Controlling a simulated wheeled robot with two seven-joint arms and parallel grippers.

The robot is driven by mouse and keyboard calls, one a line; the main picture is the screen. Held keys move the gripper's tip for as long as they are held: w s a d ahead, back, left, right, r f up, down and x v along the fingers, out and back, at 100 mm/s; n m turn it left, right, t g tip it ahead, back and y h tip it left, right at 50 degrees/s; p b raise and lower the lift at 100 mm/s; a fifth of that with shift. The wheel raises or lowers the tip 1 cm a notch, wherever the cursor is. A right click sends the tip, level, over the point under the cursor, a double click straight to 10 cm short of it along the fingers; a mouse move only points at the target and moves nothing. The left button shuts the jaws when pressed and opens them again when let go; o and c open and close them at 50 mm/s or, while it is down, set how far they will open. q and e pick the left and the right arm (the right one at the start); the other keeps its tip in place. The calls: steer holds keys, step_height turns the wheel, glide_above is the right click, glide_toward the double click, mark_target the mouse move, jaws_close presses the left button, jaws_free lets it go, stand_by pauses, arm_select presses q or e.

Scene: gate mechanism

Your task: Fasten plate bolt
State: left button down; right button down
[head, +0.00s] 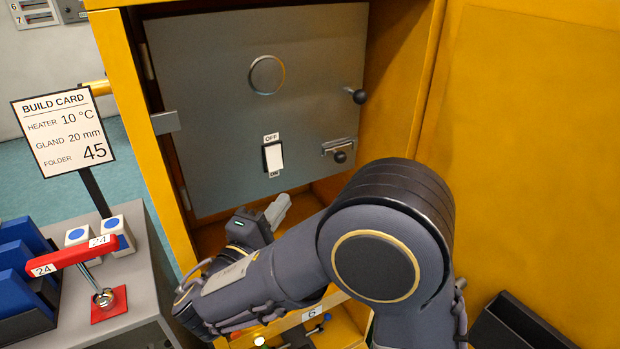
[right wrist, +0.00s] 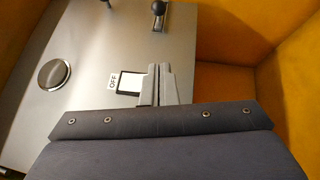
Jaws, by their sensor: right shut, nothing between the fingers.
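A small bolt (head: 339,151) with a black knob is at the plate's lower right edge. Whether its bar reaches into the frame is too small to tell. The bolt also shows at the top of the right wrist view (right wrist: 158,14). My right gripper (head: 279,208) is shut and empty, below the white switch and lower left of the bolt. In the right wrist view its closed fingers (right wrist: 158,85) overlap the switch's edge. My left gripper is out of view.
The plate bears a white OFF/ON switch (head: 273,157), a round disc (head: 267,75) and an upper black knob (head: 357,96). A yellow side wall (head: 530,150) rises at the right. A red lever (head: 72,256) and build card (head: 63,132) stand at the left.

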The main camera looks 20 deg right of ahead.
steer(key=p, duration=0.2)
glide_toward(332, 157)
steer(key=w, duration=0.4)
steer(key=shift+w+d+r, duration=0.15)
steer(key=shift+d+r, duration=0.05)
steer(key=shift+d, duration=0.05)
steer(key=d, duration=0.3)
steer(key=shift+d+r+p, duration=0.1)
steer(key=shift+r+p, duration=0.2)
steer(key=shift+p, duration=0.05)
steer(key=shift+d, duration=0.3)
steer(key=shift+d, duration=0.1)
steer(key=d+b, duration=0.1)
steer(key=d, duration=0.3)
steer(key=shift+w+f+b, duration=0.1)
steer(key=shift+w+b, duration=0.05)
steer(key=shift+b, duration=0.2)
steer(key=shift+a, duration=0.1)
